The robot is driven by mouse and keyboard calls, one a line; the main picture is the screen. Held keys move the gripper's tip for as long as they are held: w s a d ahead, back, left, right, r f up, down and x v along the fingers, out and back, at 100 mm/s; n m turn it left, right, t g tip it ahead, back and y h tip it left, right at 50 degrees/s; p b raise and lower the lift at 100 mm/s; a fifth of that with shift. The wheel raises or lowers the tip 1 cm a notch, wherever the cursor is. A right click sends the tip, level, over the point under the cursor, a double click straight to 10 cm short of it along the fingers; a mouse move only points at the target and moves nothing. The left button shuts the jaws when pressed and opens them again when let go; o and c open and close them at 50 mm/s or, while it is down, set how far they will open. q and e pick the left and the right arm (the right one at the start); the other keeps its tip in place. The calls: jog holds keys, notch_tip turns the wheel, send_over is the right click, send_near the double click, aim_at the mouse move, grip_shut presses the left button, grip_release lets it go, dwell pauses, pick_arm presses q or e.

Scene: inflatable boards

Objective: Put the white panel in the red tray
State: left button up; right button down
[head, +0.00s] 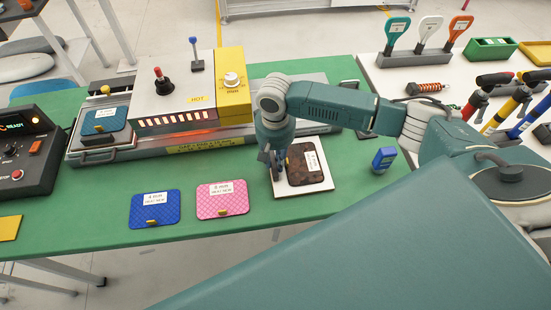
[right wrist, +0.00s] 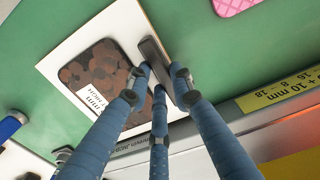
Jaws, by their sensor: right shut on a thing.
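The white panel (head: 325,180) is a flat white board at the middle front of the green table, with a brown patterned, labelled piece (head: 308,170) on it. In the right wrist view, the white panel (right wrist: 132,20) carries the brown piece (right wrist: 90,72) and a dark grey bar (right wrist: 153,58) near one edge. My right gripper (head: 277,172) is over the panel's left side; in the right wrist view its blue fingers (right wrist: 160,85) close at the dark bar. Whether the panel is raised is unclear. I see no red tray. My left gripper is out of view.
A blue mat (head: 155,212) and a pink mat (head: 222,203) lie left of the panel. Behind is a press with a yellow head (head: 232,70). A blue device (head: 384,159) stands to the right. A green tray (head: 490,57) is at back right.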

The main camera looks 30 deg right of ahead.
jog(key=c, duration=1.5)
grip_release()
jog(key=shift+f, duration=0.1)
